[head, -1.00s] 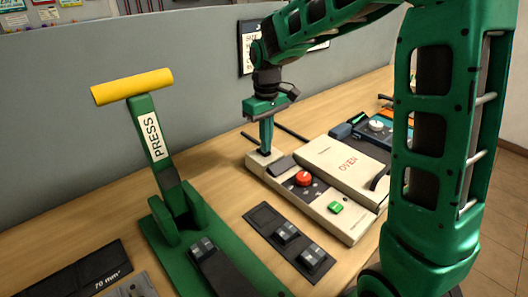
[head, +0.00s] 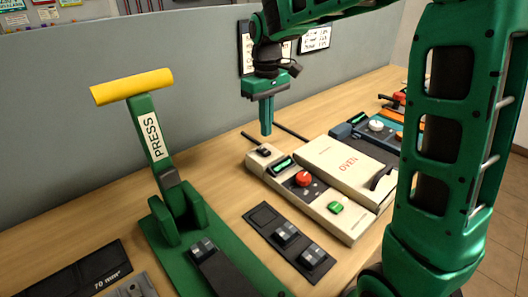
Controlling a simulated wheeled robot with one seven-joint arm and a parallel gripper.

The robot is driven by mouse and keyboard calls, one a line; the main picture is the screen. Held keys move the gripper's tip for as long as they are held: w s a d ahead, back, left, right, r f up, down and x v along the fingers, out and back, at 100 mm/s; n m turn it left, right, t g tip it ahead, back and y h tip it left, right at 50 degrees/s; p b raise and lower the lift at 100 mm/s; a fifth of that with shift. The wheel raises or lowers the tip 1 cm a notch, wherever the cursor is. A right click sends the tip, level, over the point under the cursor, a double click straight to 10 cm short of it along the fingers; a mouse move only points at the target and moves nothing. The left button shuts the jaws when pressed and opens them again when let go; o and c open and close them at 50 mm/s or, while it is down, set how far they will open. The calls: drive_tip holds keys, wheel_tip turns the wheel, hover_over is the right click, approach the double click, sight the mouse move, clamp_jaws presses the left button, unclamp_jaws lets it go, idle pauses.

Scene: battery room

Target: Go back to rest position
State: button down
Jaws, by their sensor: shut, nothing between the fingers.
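My gripper (head: 267,128) points straight down in the head view, its fingers together with nothing between them. It hangs above the back left corner of the cream oven unit (head: 330,222), apart from it. A small dark switch (head: 264,150) sits at that corner, just below the fingertips. The unit's small display (head: 282,164) shows green. A red knob (head: 304,179) and a green button (head: 336,207) are on the same panel. The lid marked OVEN (head: 345,163) is closed.
A green press (head: 158,150) with a yellow handle (head: 132,87) stands upright at the left. A dark tray (head: 262,217) with small dark blocks lies in front of the oven. A blue device (head: 374,130) is at the back right. A grey partition (head: 120,60) runs behind the wooden bench.

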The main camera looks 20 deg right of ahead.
drive_tip(key=shift+r, duration=0.65)
drive_tip(key=s+d+m, duration=0.2)
drive_tip(key=s+d, duration=0.3)
drive_tip(key=s, duration=0.2)
drive_tip(key=s+d+f+m, duration=0.1)
drive_tip(key=s+d+m, duration=0.2)
drive_tip(key=s+d, duration=0.3)
drive_tip(key=s+d+f+m, duration=0.1)
drive_tip(key=s+d+m, duration=0.1)
drive_tip(key=s+d, duration=0.3)
drive_tip(key=shift+s+d+m, duration=0.15)
drive_tip(key=shift+s+m, duration=0.05)
drive_tip(key=shift+s, duration=0.95)
drive_tip(key=shift+s+d+m, duration=0.1)
drive_tip(key=shift+s+m, duration=0.1)
drive_tip(key=shift+s, duration=0.9)
drive_tip(key=s+d+f+m, duration=0.1)
drive_tip(key=s+f+m, duration=0.2)
drive_tip(key=s, duration=0.7)
drive_tip(key=shift+d+f, duration=0.2)
drive_tip(key=shift+f, duration=0.3)
